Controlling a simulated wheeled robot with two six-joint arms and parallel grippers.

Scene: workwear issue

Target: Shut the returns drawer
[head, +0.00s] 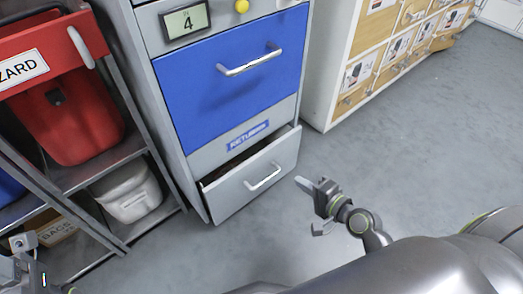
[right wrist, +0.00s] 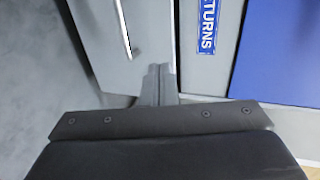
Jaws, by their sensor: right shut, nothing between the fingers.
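The returns drawer (head: 232,189) is the bottom grey drawer of the cabinet, below a blue RETURNS label (head: 248,135). It stands partly open, with a dark gap behind its front and a silver handle (head: 264,177). My right gripper (head: 303,184) is shut and empty, just right of the drawer front, pointing towards it. In the right wrist view its fingers (right wrist: 158,80) overlap the drawer front (right wrist: 153,30); I cannot tell whether they touch. The label (right wrist: 208,25) shows there too. Part of my left gripper (head: 24,243) shows at the lower left; its jaws are unclear.
A closed blue drawer (head: 235,90) is above the label. A metal rack (head: 150,146) with a red bin (head: 75,120) and a white bin (head: 130,192) stands left. A wooden drawer unit (head: 345,65) stands right. The grey floor in front is clear.

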